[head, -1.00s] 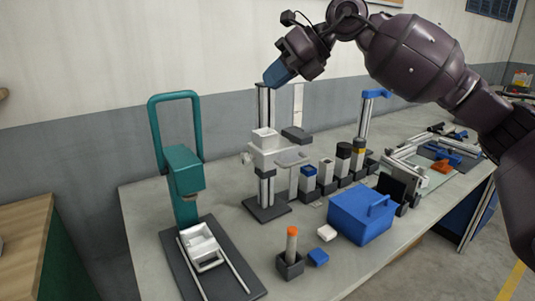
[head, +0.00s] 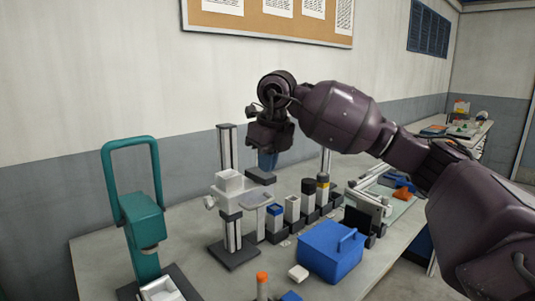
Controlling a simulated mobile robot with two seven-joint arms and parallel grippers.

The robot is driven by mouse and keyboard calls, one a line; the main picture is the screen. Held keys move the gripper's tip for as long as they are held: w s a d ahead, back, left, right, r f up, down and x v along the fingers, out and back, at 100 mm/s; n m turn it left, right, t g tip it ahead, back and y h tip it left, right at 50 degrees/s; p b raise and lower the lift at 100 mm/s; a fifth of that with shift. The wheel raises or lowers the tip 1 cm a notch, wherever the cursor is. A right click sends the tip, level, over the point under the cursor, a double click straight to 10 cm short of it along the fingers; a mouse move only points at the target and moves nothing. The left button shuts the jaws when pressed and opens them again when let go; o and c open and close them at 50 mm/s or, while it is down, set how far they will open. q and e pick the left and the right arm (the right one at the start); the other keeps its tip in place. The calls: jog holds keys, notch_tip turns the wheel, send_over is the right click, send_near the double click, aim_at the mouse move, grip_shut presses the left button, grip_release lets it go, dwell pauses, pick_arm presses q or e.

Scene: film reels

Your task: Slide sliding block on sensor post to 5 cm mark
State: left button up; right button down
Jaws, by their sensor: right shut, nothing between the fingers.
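The sensor post (head: 225,145) is an upright pale metal column on a dark base plate (head: 234,257), left of centre. A white sliding block (head: 229,181) with a side knob sits around its middle. A dark grey block (head: 260,175) and a pale plate (head: 256,199) stick out to its right. Mark numbers are not readable. My left gripper is not in view.
A teal press (head: 143,220) stands left of the post. Several small holders with bottles (head: 292,208) stand to the right. An orange-capped tube (head: 262,284) is at the bottom edge.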

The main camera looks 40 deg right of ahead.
aim_at(262, 194)
jog(key=f, duration=0.3)
jog(key=w+f, duration=0.1)
jog(key=f, duration=0.5)
jog(key=shift+w+a+b, duration=0.1)
jog(key=shift+w+b, duration=0.3)
